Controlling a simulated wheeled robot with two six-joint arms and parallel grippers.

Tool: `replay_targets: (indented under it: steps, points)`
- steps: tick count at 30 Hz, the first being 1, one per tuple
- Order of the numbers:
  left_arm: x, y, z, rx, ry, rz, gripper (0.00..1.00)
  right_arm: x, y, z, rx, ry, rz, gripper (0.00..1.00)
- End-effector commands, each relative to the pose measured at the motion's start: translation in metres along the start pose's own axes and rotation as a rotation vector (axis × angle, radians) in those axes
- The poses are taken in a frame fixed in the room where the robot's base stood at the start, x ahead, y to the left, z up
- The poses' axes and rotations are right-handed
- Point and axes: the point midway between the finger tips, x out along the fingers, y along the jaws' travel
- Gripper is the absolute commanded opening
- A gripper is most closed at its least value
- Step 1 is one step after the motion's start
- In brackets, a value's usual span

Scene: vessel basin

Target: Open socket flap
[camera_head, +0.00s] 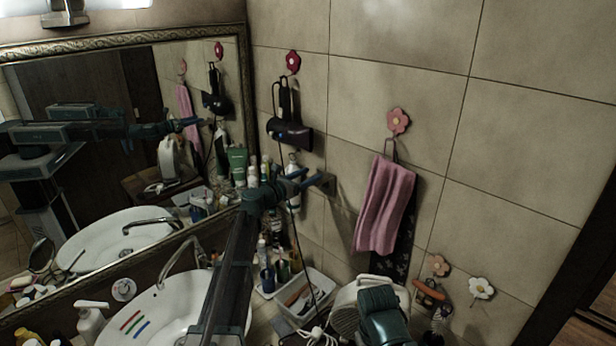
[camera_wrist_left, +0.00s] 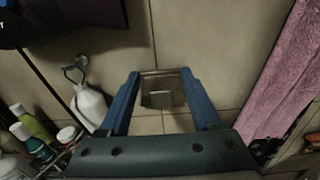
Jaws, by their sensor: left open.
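The wall socket (camera_head: 328,186) sits on the beige tile wall, right of the mirror, and is partly covered by my left gripper. In the left wrist view the gripper (camera_wrist_left: 160,75) has one finger on each side of the socket. I cannot tell whether the fingertips touch the wall. The fingers of my right gripper do not show.
A hair dryer (camera_head: 290,132) hangs above the socket, its cord running down nearby. A pink towel (camera_head: 384,206) hangs to the right. The sink (camera_head: 165,306), bottles and a white tray (camera_head: 318,285) crowd the space below.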

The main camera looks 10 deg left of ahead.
Motion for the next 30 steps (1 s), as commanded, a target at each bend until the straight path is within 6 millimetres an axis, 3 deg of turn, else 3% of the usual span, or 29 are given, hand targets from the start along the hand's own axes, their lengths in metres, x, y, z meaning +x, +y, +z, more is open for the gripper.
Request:
replay_targets:
  steps: [7,21,30]
  points:
    - [-0.011,-0.001,0.000,0.000,0.000,0.001,0.65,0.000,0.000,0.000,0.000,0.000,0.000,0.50]
    - [-0.106,-0.001,0.000,0.000,0.000,0.002,0.65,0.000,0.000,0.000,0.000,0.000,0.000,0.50]
    - [-0.136,0.000,0.000,0.000,0.000,0.001,0.65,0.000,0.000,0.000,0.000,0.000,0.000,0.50]
